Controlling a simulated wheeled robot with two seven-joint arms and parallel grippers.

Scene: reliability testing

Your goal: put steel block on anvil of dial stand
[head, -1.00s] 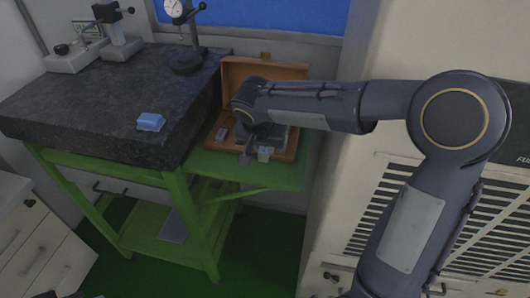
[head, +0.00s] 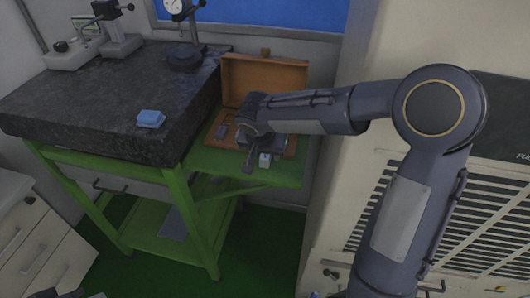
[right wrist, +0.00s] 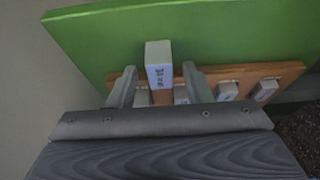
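A light steel block (right wrist: 159,66) with dark markings shows between my right gripper's fingertips (right wrist: 160,84) in the right wrist view, with a gap on each side. The fingers are open. In the head view the block (head: 265,160) shows just below my right gripper (head: 257,158), by the front edge of the wooden case (head: 291,147); I cannot tell whether it rests on the case or on the green shelf. The dial stand (head: 190,30) stands on the granite plate's back right, with a dark round base (head: 185,58).
Smaller labelled blocks (right wrist: 227,90) lie in the case, whose lid stands open behind. A blue item (head: 150,118) lies on the granite plate (head: 95,95). Another instrument (head: 110,35) stands at the back left. A white cabinet (head: 370,120) is close on the right.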

